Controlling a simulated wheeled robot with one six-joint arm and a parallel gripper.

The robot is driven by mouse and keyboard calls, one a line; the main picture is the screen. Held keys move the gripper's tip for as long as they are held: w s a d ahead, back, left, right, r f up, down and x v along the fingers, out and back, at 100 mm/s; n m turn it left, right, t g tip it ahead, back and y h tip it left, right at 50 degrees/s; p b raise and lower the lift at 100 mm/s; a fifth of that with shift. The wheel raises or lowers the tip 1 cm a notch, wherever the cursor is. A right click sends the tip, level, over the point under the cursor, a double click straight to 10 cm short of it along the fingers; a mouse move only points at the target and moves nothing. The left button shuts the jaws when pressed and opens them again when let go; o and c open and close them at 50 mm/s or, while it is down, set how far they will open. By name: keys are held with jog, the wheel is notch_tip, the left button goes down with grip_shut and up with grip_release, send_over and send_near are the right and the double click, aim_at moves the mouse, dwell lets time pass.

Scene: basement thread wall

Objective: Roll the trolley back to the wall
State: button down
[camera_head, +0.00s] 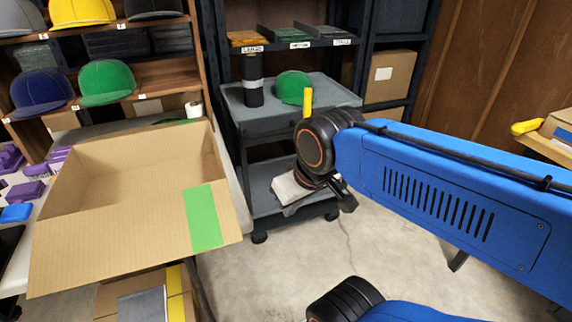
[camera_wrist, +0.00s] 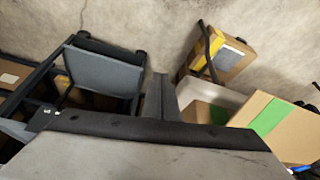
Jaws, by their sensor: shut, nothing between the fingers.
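The trolley (camera_head: 268,122) is a grey cart with a top tray, a lower shelf and small dark casters, standing in front of a dark shelf rack. A dark cylinder with a grey band (camera_head: 252,80) and a green cap (camera_head: 293,87) are on its top tray. A white item (camera_head: 292,188) lies on its lower shelf. My gripper (camera_head: 346,200) is small and dark at the trolley's front right and looks shut and empty. My wrist covers part of the trolley, so contact cannot be told. The wrist view shows a grey shelf with dark casters (camera_wrist: 100,68).
An open cardboard box with green tape (camera_head: 120,225) stands on the table left of the trolley; it also shows in the wrist view (camera_wrist: 275,122). Another box (camera_head: 150,295) sits below. Capped shelves (camera_head: 155,72) stand at left. Concrete floor (camera_head: 270,275) is clear in front.

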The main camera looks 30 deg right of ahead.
jog(key=c, duration=1.8)
grip_release()
jog(key=shift+r, duration=0.2)
jog(key=shift+o, duration=0.8)
jog(key=w+d+r+m, duration=0.2)
jog(key=w+r+m, duration=0.2)
jog(key=w, duration=0.3)
jog(key=shift+r+m+g, duration=0.3)
jog(key=shift+r, duration=0.6)
notch_tip(320, 180, up, 9)
jog(key=m+g, duration=0.2)
jog(key=m, duration=1.4)
send_over(273, 131)
jog(key=s, duration=0.3)
jog(key=w+f, duration=0.1)
jog(key=f, duration=0.4)
jog(key=w+f, duration=0.1)
jog(key=f, duration=0.5)
jog(key=w+f, duration=0.1)
jog(key=f, duration=0.4)
jog(key=shift+d+f, duration=0.1)
jog(key=shift+f, duration=0.2)
jog(key=shift+h, duration=0.3)
grip_shut()
